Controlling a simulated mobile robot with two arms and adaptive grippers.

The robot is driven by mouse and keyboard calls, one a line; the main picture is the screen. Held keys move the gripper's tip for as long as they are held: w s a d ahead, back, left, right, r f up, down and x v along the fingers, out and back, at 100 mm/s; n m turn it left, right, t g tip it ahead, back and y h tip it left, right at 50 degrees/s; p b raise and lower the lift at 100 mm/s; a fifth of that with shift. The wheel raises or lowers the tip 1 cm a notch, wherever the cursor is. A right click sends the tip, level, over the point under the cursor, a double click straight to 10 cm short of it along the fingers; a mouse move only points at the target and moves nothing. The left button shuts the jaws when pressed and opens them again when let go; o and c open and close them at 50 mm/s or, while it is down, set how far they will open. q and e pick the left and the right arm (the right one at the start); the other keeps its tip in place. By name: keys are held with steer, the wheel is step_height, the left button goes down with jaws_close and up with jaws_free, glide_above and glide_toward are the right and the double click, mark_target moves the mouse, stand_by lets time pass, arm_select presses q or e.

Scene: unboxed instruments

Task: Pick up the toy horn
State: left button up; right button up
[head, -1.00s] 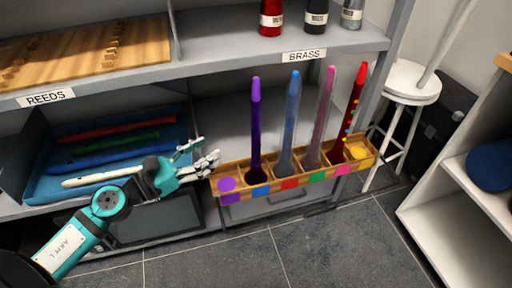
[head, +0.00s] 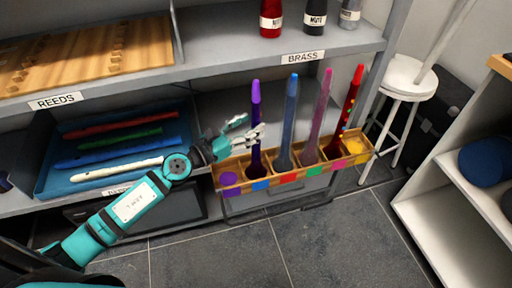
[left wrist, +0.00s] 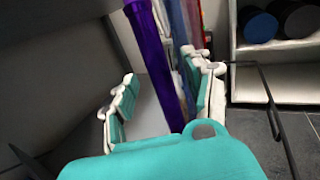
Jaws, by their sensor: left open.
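Several long, thin horns stand upright in a wooden rack (head: 290,178) with coloured squares along its front. They are a purple horn (head: 256,105), a blue horn (head: 289,115), a pink horn (head: 321,112) and a red horn (head: 351,98) with coloured dots. I cannot tell which one is the toy horn. My left gripper (head: 247,129) is open at the purple horn. In the left wrist view the purple horn (left wrist: 155,62) rises between the open fingers of the left gripper (left wrist: 168,80), with the blue horn behind it. My right gripper is not in view.
A grey shelf labelled "BRASS" (head: 303,58) hangs above the rack, with bottle-like mutes on it. A blue tray (head: 50,184) of coloured sticks lies left of the rack. A white stool (head: 410,78) stands right, and the tiled floor in front is clear.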

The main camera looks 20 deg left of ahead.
mark_target(259, 120)
arm_select(q)
steer(key=x, duration=0.4)
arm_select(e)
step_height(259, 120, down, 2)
arm_select(q)
steer(key=shift+s, duration=0.1)
steer(key=shift+a, duration=0.1)
jaws_close()
stand_by(0.5)
